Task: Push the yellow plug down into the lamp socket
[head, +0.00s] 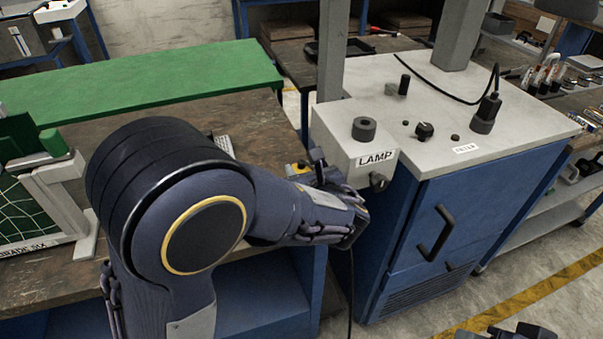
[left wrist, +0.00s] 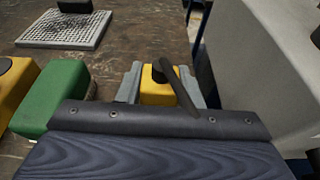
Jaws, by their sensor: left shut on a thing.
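The yellow plug (left wrist: 158,98), with a dark stem on top, sits between the two grey fingers of my left gripper (left wrist: 160,88) in the left wrist view. The gripper is shut on it. In the head view my left gripper (head: 318,172) is beside the left side of the pale lamp box (head: 345,150), lower than its top. A little yellow shows there, but the plug is mostly hidden. The lamp socket (head: 364,129) is a dark round collar on top of the box, above the LAMP label. Its opening is clear of the plug. A dark part at the bottom right edge may be my right gripper (head: 505,333).
A blue cabinet (head: 425,240) with a pale top carries the lamp box, a dark knob (head: 424,130) and a cabled black plug (head: 488,108). A grey post rises behind the socket. On the bench are a green block (left wrist: 55,100), another yellow block (left wrist: 14,88) and a grid plate (left wrist: 65,30).

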